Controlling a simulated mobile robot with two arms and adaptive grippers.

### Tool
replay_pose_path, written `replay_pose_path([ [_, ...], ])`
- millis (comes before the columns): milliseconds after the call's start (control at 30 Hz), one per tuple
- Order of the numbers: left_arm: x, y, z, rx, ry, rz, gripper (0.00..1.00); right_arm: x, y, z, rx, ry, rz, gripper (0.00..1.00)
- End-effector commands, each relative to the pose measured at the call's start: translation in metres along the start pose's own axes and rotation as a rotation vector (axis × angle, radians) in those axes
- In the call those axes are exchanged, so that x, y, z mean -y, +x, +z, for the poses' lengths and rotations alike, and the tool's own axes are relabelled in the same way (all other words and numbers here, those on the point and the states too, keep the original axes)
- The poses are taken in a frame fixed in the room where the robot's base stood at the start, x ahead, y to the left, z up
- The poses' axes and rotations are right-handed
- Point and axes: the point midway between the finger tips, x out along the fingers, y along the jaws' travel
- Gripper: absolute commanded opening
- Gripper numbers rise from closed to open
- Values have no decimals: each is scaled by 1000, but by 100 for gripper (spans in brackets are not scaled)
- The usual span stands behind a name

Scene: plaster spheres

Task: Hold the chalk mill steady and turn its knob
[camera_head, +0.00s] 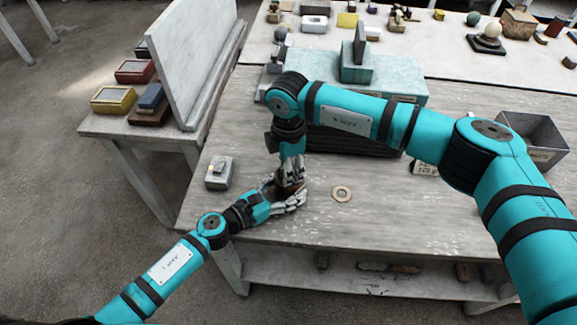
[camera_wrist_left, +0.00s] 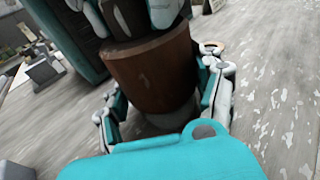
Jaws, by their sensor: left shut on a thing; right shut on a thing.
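The chalk mill (camera_head: 285,190) is a brown wooden cylinder standing upright near the table's front edge, mostly covered by my grippers in the head view. In the left wrist view its brown body (camera_wrist_left: 150,75) fills the middle, with a paler part below. My left gripper (camera_head: 283,197) comes in low from the left and is shut around the mill's body, with fingers on both sides. My right gripper (camera_head: 292,172) points down from above and is shut at the mill's top; its fingers (camera_wrist_left: 145,12) also show in the left wrist view. The knob is hidden by them.
A pale ring (camera_head: 342,193) lies just right of the mill. A small grey block (camera_head: 219,173) stands to the left. A teal box (camera_head: 392,78) stands behind, and an open grey bin (camera_head: 535,138) is at right. The front right tabletop is clear.

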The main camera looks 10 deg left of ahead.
Motion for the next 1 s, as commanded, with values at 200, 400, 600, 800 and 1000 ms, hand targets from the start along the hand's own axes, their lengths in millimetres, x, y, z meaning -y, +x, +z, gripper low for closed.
replay_pose_path([
  [200, 1, 0, -2, -3, -1, -2, 39, -1, -1, 2, 3, 14, 4, 5],
  [400, 1, 0, -2, -3, -1, -2, 39, -1, -1, 2, 2, 13, 4, 5],
  [600, 1, 0, -2, -3, -1, -2, 39, -1, -1, 1, 2, 12, 2, 57],
  [800, 1, 0, -2, -3, -1, -1, 39, 0, 0, 0, 1, 10, 1, 61],
  [1000, 0, 0, -1, -3, -1, -1, 39, -1, -8, 0, 0, 9, 2, 61],
])
